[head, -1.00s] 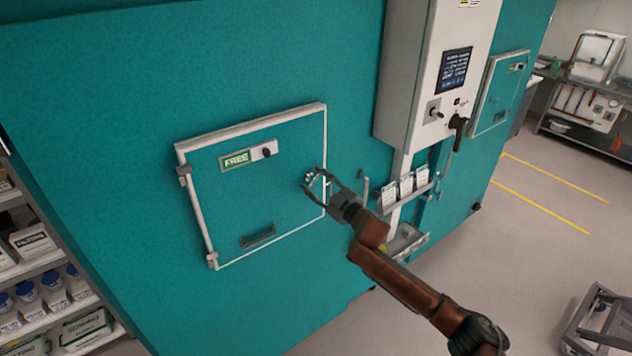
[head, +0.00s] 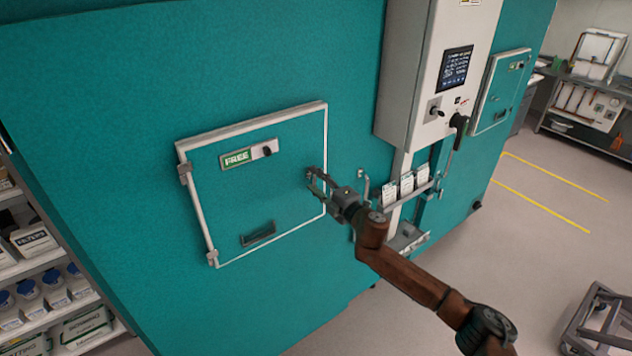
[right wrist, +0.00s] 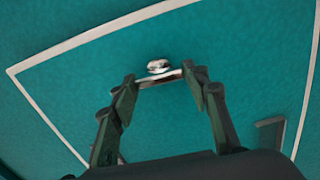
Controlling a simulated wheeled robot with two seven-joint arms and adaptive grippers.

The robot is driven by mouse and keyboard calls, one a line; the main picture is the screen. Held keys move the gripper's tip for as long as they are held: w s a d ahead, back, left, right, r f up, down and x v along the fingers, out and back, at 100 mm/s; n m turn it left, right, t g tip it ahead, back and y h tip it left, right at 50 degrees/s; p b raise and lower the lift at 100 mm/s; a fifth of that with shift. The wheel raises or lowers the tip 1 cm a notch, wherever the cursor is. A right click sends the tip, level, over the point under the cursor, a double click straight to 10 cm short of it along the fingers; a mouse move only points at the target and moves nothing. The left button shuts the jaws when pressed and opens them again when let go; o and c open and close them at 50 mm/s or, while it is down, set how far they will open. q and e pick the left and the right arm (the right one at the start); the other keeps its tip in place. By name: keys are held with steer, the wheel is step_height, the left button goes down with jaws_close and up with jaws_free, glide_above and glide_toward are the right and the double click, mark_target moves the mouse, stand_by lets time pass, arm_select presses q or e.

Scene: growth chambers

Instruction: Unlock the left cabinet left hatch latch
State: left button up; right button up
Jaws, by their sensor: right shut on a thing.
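The left hatch (head: 290,185) is a square teal door with a white frame, flat in the teal cabinet wall. Its latch shows in the right wrist view as a small metal knob with a pale bar (right wrist: 158,72). My right gripper (head: 317,181) is at the hatch's right side, over the latch, and largely hides it in the head view. In the right wrist view my right gripper (right wrist: 160,80) has its fingertips at the two ends of the bar, shut on the latch. My left gripper is not in view.
A green FREE label (head: 236,158) and dark knob (head: 267,151) sit high on the hatch, and a dark slot handle (head: 258,234) sits low. A control box (head: 425,75) and card holder (head: 405,187) are right of it. Shelves (head: 40,300) stand at left.

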steer(key=shift+n, duration=0.4)
steer(key=o, duration=1.2)
steer(key=shift+c, duration=0.2)
steer(key=v, duration=1.2)
